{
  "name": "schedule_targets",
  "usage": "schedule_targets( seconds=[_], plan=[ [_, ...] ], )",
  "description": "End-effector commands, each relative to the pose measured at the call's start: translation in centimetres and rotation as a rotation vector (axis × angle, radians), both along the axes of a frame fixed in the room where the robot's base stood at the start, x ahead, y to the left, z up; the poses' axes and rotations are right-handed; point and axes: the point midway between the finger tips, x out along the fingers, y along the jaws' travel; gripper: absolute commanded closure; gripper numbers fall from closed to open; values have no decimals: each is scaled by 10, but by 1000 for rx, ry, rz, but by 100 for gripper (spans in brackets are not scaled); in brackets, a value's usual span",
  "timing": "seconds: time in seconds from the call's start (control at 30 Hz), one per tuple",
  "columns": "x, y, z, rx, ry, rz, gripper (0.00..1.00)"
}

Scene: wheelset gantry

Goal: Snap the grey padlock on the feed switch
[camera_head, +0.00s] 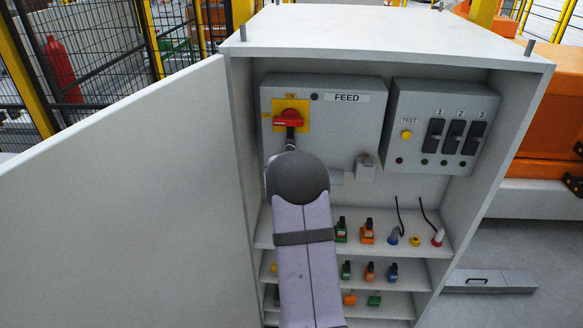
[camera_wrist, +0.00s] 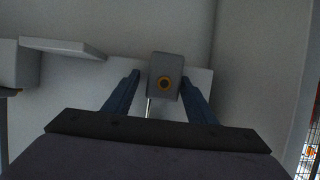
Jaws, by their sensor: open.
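The feed switch (camera_head: 288,119) has a red handle on a yellow plate, on the left of the grey box labelled FEED (camera_head: 347,130). My arm's rounded grey joint covers the area just below it. The grey padlock (camera_wrist: 165,66) shows in the wrist view as a block with an orange-ringed keyhole facing the camera. A thin bright rod beside it may be its shackle. My gripper (camera_wrist: 160,84) is open, a blue finger on each side of the padlock, with a visible gap on the left. In the head view my gripper is mostly hidden, and whether the shackle is closed cannot be told.
A grey control box (camera_head: 443,130) with black switches stands right of the feed box. A small grey block (camera_head: 366,168) sits below the feed box. Shelves (camera_head: 400,252) of coloured locks and plugs lie lower down. The open cabinet door (camera_head: 120,190) fills the left side.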

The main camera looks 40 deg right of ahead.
Motion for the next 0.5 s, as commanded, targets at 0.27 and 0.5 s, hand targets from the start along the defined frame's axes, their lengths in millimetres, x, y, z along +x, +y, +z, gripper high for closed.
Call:
schedule_targets(
  seconds=[0.27,0.5],
  plan=[
    [1,5,5,-6,-4,9,42],
    [-14,17,10,-3,-4,5,42]
  ],
)
